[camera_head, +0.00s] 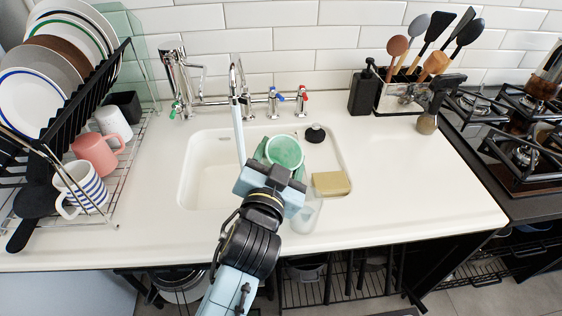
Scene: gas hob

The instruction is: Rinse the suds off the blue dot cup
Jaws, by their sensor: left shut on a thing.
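My left gripper (283,172) reaches over the sink (205,185) from the bottom and is shut on a cup (284,151). The cup has a white rim and a pale green inside, and its mouth faces up toward the camera. Its outer wall is mostly hidden, so I cannot see blue dots or tell whether suds are on it. The tap (234,75) stands behind the sink, and a pale stream of water (240,135) falls from it to the left of the cup, apart from it. My right gripper is out of view.
A yellow sponge (330,184) and a black plug (316,134) lie right of the cup. A clear glass (306,216) stands near the front edge. A dish rack (120,165) with plates and mugs is left.

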